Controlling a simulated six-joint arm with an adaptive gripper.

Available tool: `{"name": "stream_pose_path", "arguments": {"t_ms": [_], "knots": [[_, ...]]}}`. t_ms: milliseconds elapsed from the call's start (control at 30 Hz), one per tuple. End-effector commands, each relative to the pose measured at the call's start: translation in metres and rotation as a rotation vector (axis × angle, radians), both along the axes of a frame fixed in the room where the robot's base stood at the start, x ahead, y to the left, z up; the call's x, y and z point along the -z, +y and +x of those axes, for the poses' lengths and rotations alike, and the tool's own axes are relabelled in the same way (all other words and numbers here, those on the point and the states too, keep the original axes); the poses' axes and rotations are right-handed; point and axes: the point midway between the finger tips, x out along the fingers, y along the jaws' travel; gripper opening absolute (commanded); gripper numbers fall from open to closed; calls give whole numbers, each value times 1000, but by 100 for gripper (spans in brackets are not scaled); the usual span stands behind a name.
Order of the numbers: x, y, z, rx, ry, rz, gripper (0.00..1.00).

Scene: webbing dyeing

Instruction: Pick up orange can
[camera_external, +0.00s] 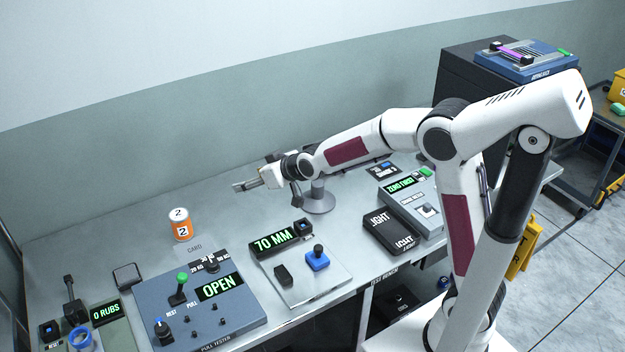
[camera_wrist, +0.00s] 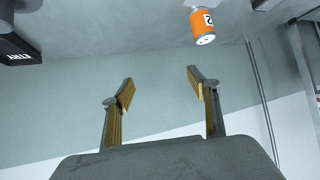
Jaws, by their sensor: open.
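The orange can (camera_external: 181,226) stands upright on the left part of the steel bench, behind the blue pull tester. It has a white top and a white label marked 2. My gripper (camera_external: 236,187) is above the bench, to the right of the can and clear of it. In the wrist view the orange can (camera_wrist: 202,26) is at the top, right of centre, beyond the fingertips. My gripper (camera_wrist: 160,80) shows two spread fingers with yellow pads and nothing between them.
The blue pull tester (camera_external: 150,306) reading OPEN is in front of the can. A gauge plate (camera_external: 330,276) with a 70 MM display is right of it. A round grey stand (camera_external: 318,203) is under my wrist. A black LIGHT box (camera_external: 391,234) lies farther right. The bench behind the can is clear.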

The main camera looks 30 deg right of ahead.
Motion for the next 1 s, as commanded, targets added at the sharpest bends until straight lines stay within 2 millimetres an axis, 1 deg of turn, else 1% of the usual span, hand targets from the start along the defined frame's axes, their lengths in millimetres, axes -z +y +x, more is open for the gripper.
{"name": "stream_pose_path", "arguments": {"t_ms": [33,300,500,700,833,1000], "knots": [[8,11,6,-10,-7,2,60],[41,61,36,-52,-72,23,60],[68,99,51,-83,-120,39,60],[98,134,61,-111,-167,56,60],[113,152,64,-125,-191,65,60],[124,164,66,-134,-210,72,60]]}}
